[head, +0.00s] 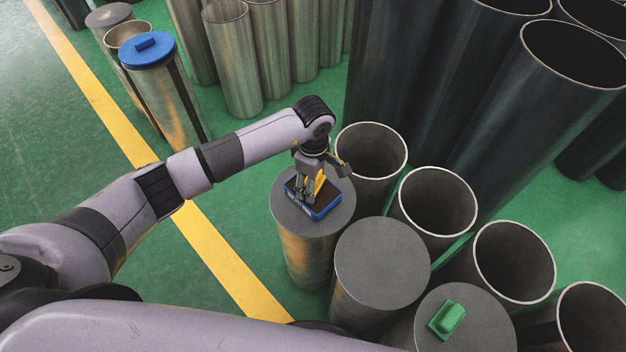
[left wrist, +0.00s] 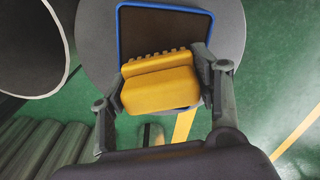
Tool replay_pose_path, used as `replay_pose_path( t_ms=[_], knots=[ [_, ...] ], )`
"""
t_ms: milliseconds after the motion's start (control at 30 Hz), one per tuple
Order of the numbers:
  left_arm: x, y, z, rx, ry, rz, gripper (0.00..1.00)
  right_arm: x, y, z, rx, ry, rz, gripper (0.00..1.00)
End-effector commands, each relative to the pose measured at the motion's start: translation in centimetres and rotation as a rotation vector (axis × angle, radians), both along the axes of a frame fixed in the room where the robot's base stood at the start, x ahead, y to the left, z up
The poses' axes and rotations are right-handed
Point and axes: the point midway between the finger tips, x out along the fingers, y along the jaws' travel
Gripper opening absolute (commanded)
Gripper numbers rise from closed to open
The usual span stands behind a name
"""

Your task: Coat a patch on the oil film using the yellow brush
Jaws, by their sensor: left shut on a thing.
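My left gripper (head: 313,198) is shut on the yellow brush (head: 319,184). In the left wrist view the brush (left wrist: 160,85) sits between the two fingers (left wrist: 165,97), with its ridged edge towards a blue-rimmed tray (left wrist: 122,35). The tray has a flat dark brown inside. In the head view this blue tray (head: 328,210) sits on a grey-topped cylinder (head: 284,212), and the brush is over it. I cannot tell whether the brush touches the inside. I cannot pick out an oil film for certain. My right gripper is not in view.
A closed cylinder (head: 382,262) stands just right of the tray's cylinder. Another closed top (head: 481,330) bears a green block (head: 447,318). Open pipes (head: 370,150) stand close behind and right. A blue-lidded cylinder (head: 148,50) stands back left.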

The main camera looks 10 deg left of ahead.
Motion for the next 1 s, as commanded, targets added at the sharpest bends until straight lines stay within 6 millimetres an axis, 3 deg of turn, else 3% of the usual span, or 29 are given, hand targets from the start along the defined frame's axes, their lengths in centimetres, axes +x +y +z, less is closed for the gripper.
replay_pose_path(
  t_ms=[567, 1000],
  knots=[
    [-0.1, 0.0, -0.1, 0.001, 0.003, 0.000, 0.35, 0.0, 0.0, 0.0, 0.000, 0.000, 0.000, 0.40],
    [0.0, 0.0, 3.3, 0.001, -0.001, -0.001, 0.35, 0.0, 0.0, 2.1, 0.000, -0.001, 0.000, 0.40]
  ],
)
